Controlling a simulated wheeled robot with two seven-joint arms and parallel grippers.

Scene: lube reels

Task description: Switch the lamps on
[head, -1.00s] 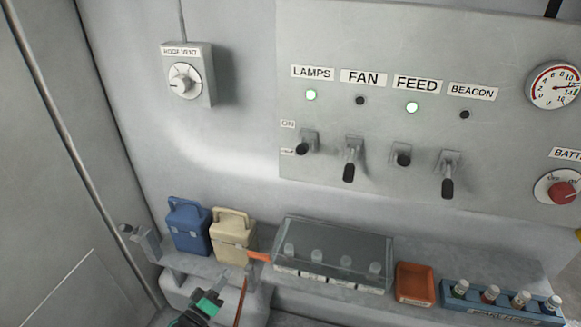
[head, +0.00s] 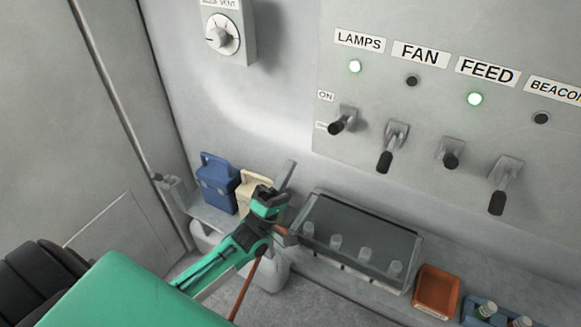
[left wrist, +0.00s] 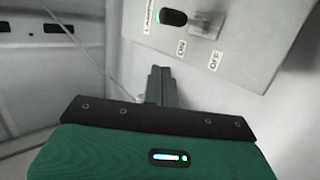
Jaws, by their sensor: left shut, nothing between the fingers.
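The lamps switch (head: 342,120) is at the left of the panel's switch row, beside an ON label (head: 326,96). Its dark lever sticks out toward me, unlike the fan lever, which hangs down. The green light (head: 355,67) under the LAMPS label (head: 359,41) is lit. My left gripper (head: 287,175) is shut and empty, below and left of the switch and apart from it. In the left wrist view the shut fingers (left wrist: 160,84) point toward the panel; the black lever (left wrist: 174,18) lies on the ON side. My right gripper is not in view.
The fan (head: 389,150) and beacon (head: 501,190) levers hang down, their lights dark. The feed switch (head: 450,153) has a lit green light. Below are a clear-lidded case (head: 365,230), an orange tray (head: 437,288) and a blue can (head: 217,180). The wall between gripper and panel is clear.

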